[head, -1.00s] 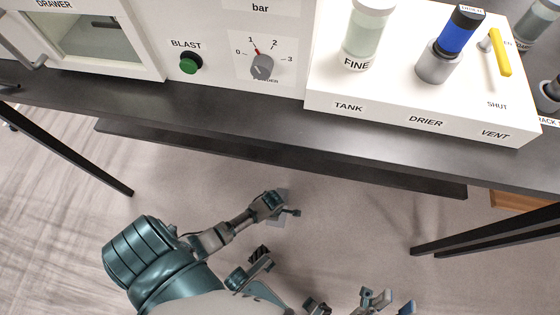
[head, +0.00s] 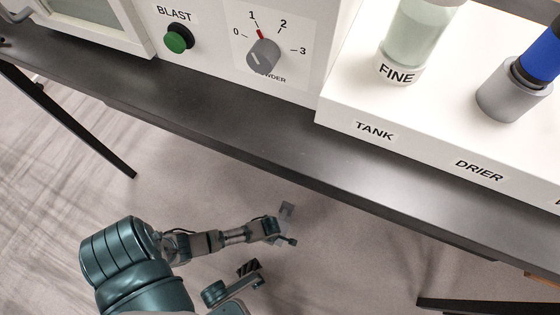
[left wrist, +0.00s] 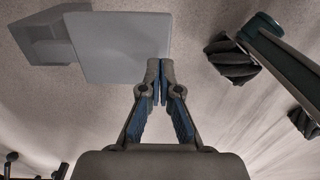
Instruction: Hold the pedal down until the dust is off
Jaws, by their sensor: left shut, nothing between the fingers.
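The pedal is a flat grey plate (left wrist: 120,45) with a darker grey block (left wrist: 45,40) at one end, on the floor. In the head view its block (head: 287,208) shows below the table edge. My left gripper (head: 285,238) is at the pedal, shut and empty. In the left wrist view its fingertips (left wrist: 160,70) are together over the plate's lower right corner. I cannot tell whether they touch or press it. My right gripper is not in view. Any dust is not visible.
The dark table (head: 230,135) overhangs above my left arm. Its leg (head: 85,130) stands at the left. On it are a cabinet with a green BLAST button (head: 178,39), a powder dial (head: 263,52), and a white unit (head: 335,108) with a FINE tank (head: 410,45).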

